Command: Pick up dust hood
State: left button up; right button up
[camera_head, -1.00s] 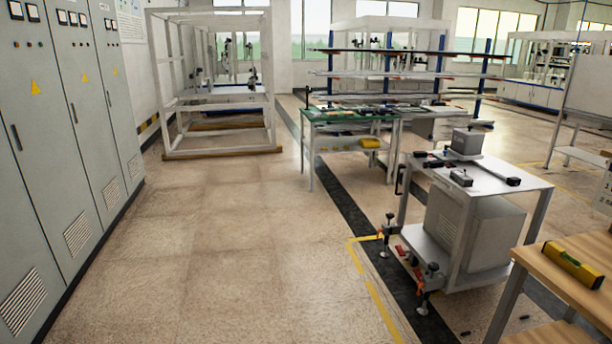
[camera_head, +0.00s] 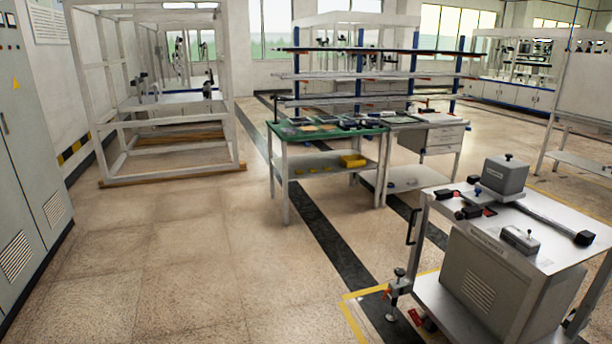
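No object in view can be identified for certain as the dust hood. A small grey box with a black knob on top (camera_head: 506,176) stands on the top of the white wheeled cart (camera_head: 570,255) at the right; I cannot tell whether it is the hood. Neither of my grippers shows in the head view.
A green-topped workbench (camera_head: 310,134) stands mid-room, with a yellow item (camera_head: 352,161) on its lower shelf. A white frame (camera_head: 170,170) is at the back left. Grey cabinets (camera_head: 30,170) line the left side. The floor (camera_head: 190,250) between them is open.

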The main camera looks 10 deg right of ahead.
aim_at(505, 175)
jog(key=i+l+z, duration=0.1)
jog(key=i+z, duration=0.2)
jog(key=i, duration=0.25)
jog(key=i+z, duration=0.35)
jog(key=i, duration=0.2)
jog(key=i+j+z, duration=0.15)
jog(key=i+z, duration=0.15)
jog(key=i, duration=0.2)
jog(key=i+j+z, duration=0.3)
jog(key=i, duration=0.25)
